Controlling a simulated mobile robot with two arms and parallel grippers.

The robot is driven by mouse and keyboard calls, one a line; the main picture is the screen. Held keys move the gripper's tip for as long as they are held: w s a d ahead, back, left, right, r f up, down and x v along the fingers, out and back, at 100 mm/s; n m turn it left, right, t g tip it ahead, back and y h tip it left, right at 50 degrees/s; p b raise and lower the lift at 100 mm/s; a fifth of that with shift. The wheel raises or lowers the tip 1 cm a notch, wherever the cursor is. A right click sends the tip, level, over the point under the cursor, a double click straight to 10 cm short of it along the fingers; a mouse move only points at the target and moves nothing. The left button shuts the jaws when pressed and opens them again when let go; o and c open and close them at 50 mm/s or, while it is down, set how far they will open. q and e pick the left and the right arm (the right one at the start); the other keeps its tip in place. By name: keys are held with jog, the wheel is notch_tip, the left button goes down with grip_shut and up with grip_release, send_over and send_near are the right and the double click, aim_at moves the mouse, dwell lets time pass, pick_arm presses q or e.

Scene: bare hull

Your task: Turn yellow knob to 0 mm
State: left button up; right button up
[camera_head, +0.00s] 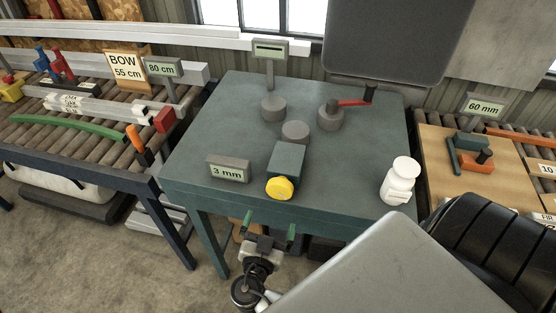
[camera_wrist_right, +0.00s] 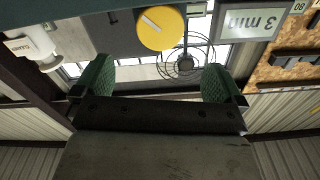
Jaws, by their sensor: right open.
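The yellow knob (camera_head: 280,188) sits on the front face of a teal-grey box (camera_head: 287,158) near the front edge of the green table (camera_head: 330,190). In the right wrist view the knob (camera_wrist_right: 160,28) shows a pale slanted mark on its face. A sign beside it (camera_head: 228,171) reads 3 mm; it appears upside down in the right wrist view (camera_wrist_right: 251,22). My right gripper (camera_head: 268,229) is open and empty, in front of and below the knob, apart from it. Its green fingers (camera_wrist_right: 158,80) are spread wide. My left gripper is not in view.
A white bottle (camera_head: 398,182) stands at the table's right front. Grey cylinders (camera_head: 273,108), a red-handled crank (camera_head: 331,115) and a post sign (camera_head: 270,50) stand behind the knob. A roller bench (camera_head: 90,130) is at left, a wooden-topped bench (camera_head: 440,160) at right.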

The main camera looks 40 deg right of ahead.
aim_at(278, 192)
jog(key=p+x, duration=0.4)
jog(key=x, duration=0.5)
jog(key=shift+w+d+r, duration=0.15)
jog(key=shift+d+r, duration=0.05)
jog(key=shift+d, duration=0.05)
jog(key=shift+w+d+f, duration=0.15)
jog(key=shift+w+d, duration=0.25)
jog(key=shift+d, duration=0.05)
jog(key=c, duration=0.9)
jog(key=n+b, duration=0.1)
jog(key=b, duration=0.1)
jog(key=n+b, duration=0.2)
jog(key=shift+a+f+n, duration=0.1)
jog(key=shift+f+n, duration=0.15)
jog(key=shift+n, duration=0.05)
jog(key=shift+r+n+b, duration=0.25)
jog(key=shift+n+b, duration=0.45)
jog(key=shift+n, duration=0.3)
jog(key=shift+w, duration=0.1)
